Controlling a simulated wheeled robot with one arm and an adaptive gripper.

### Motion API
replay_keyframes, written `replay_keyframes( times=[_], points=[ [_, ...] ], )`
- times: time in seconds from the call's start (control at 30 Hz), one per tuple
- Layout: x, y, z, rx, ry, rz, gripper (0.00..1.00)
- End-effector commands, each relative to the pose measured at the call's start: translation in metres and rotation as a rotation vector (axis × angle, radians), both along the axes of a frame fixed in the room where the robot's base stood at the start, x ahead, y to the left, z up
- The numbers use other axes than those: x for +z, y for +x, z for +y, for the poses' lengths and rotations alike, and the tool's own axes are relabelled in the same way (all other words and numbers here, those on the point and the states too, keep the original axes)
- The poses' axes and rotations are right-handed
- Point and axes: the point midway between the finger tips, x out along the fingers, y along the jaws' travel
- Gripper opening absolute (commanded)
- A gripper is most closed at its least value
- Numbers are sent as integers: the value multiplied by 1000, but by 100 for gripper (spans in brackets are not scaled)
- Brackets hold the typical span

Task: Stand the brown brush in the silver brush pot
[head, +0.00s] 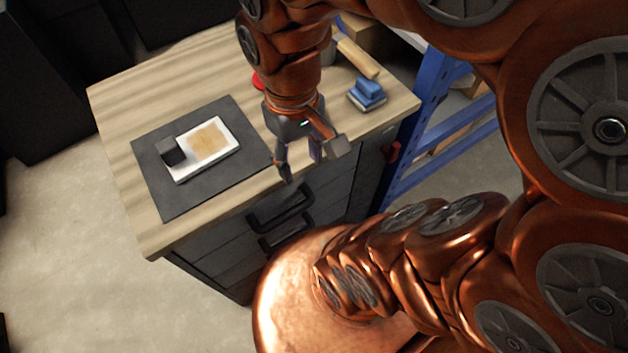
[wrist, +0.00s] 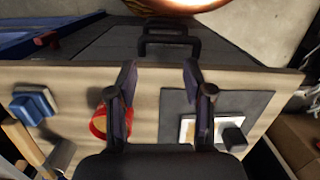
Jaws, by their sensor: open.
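My gripper (head: 300,172) is open and empty, pointing down above the front edge of the wooden worktop.
A blue block (head: 369,89) sits at the worktop's right edge. A red ring-shaped thing (wrist: 98,122) lies left of the fingers in the wrist view. A dark mat (head: 165,195) holds a white tray (head: 232,132) and a dark block (head: 172,150). Blue shelving (head: 432,85) stands right.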

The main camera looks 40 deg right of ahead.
Motion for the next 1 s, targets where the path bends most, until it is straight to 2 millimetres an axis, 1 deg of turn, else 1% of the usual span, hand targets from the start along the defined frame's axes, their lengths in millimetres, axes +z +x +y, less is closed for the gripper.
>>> replay_keyframes(
  times=[0.03, 0.1, 0.23, 0.57, 0.67, 0.77, 0.8, 0.83, 1.0],
  points=[
    [-9, -13, 1, -3, -10, 15, 51],
    [-17, -24, 2, -13, -20, 24, 51],
    [-27, -37, 2, -25, -30, 36, 51],
    [-29, -40, 3, -29, -33, 38, 51],
    [-24, -40, 3, -28, -33, 38, 51],
    [-12, -39, 3, -28, -33, 38, 51],
    [-7, -40, 3, -28, -33, 38, 55],
    [-5, -39, 3, -28, -33, 38, 56],
    [-7, -40, 3, -28, -33, 38, 56]
  ],
)
